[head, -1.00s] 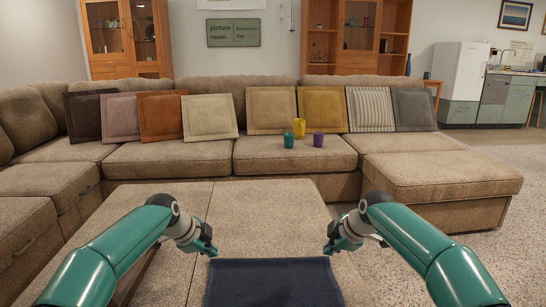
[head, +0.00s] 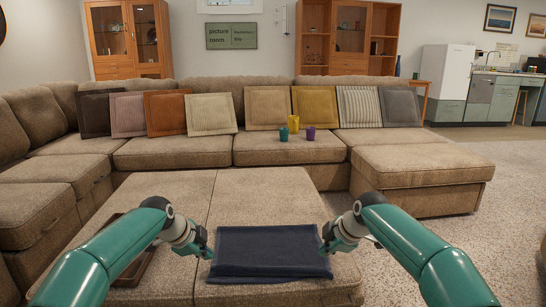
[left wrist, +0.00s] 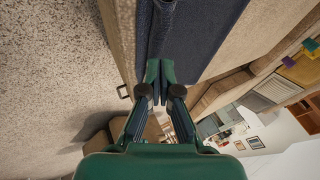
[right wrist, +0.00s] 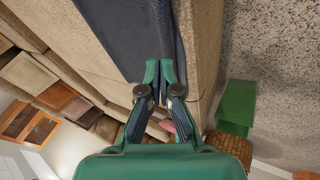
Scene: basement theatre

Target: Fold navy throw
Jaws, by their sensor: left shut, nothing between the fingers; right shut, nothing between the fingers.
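The navy throw (head: 270,252) lies flat on the front of the beige ottoman, as a wide rectangle with a folded-looking band along its near edge. My left gripper (head: 208,254) is at the throw's left edge, shut and empty. In the left wrist view its fingertips (left wrist: 160,66) are together at the edge of the navy cloth (left wrist: 200,30). My right gripper (head: 324,250) is at the throw's right edge, shut and empty. In the right wrist view its fingertips (right wrist: 159,66) are together beside the cloth (right wrist: 130,30).
The ottoman (head: 255,190) is bare behind the throw. A brown tray (head: 125,240) lies left, partly behind my left arm.

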